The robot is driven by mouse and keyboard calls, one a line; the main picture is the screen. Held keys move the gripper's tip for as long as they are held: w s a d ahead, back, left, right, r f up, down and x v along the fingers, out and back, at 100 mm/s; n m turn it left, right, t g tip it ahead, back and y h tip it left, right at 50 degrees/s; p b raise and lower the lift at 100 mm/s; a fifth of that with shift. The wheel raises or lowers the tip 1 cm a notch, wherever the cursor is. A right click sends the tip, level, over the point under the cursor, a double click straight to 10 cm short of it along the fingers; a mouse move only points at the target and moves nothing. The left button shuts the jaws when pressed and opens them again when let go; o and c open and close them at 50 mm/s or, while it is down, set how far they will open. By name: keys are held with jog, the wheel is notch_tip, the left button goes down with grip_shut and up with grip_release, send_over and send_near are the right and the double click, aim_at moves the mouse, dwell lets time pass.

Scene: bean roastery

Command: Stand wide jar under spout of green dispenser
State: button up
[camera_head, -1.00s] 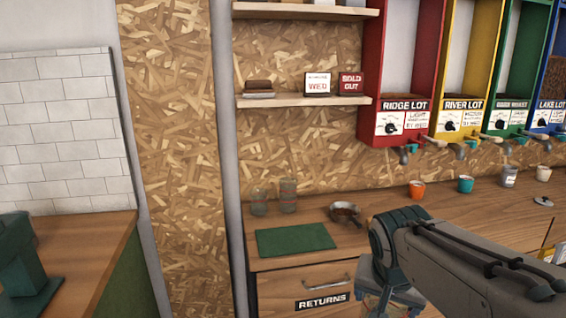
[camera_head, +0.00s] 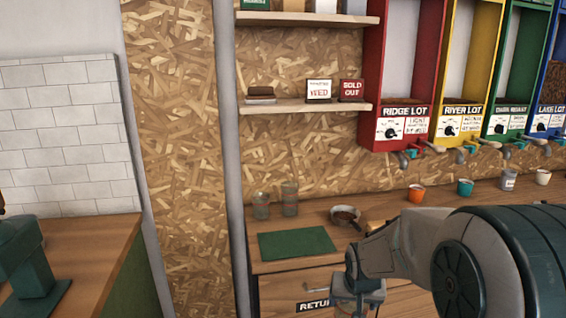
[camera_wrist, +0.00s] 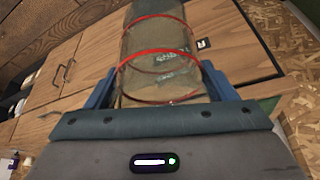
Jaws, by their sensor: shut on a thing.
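My gripper (camera_wrist: 160,95) is shut on a clear glass jar (camera_wrist: 160,60) with red rings, which lies between its blue fingers in the wrist view. The green dispenser (camera_head: 513,90) hangs on the wall at the upper right, between the yellow and blue ones. Its spout (camera_head: 506,152) sticks out below its label, above a grey cup (camera_head: 508,180) on the counter.
An orange cup (camera_head: 416,193), a teal cup (camera_head: 465,187) and a white cup (camera_head: 543,177) stand along the back. My arm covers the counter's right front.

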jog(key=w+a+f+n+p, duration=0.15)
jog(key=w+f, duration=0.25)
jog(key=f, duration=0.5)
jog(key=s+f, duration=0.4)
jog(key=f, duration=0.2)
jog(key=shift+s+y, duration=0.25)
jog(key=shift+y, duration=0.15)
